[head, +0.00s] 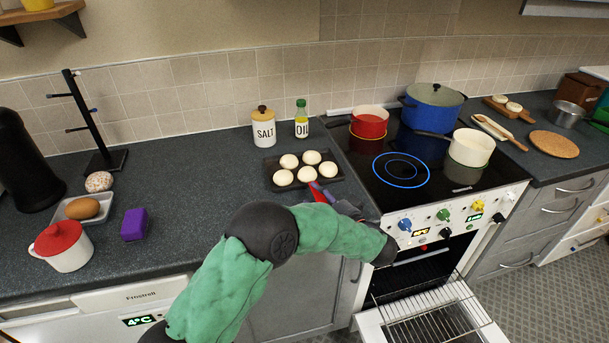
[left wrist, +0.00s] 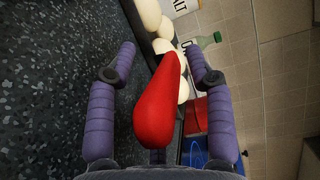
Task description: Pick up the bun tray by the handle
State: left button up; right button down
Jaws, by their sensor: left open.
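The dark bun tray (head: 270,169) lies on the counter left of the stove, with several pale buns (head: 310,157) on it. Its red handle (head: 318,195) points toward me. In the left wrist view the handle (left wrist: 156,108) is large and lies between the two purple fingers. My left gripper (head: 322,190) is open around the handle, a finger on each side with gaps showing; it also shows in the left wrist view (left wrist: 161,62). My arm hides part of the handle in the head view. My right gripper is out of view.
The oven door (head: 430,315) hangs open with a wire rack (head: 435,310), right of my arm. Salt jar (head: 263,127) and oil bottle (head: 301,120) stand behind the tray. Pots, including a blue one (head: 432,110), are on the stove.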

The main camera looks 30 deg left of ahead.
pick_arm(q)
jog(key=shift+r, duration=0.1)
grip_shut()
jog(key=shift+r, duration=0.1)
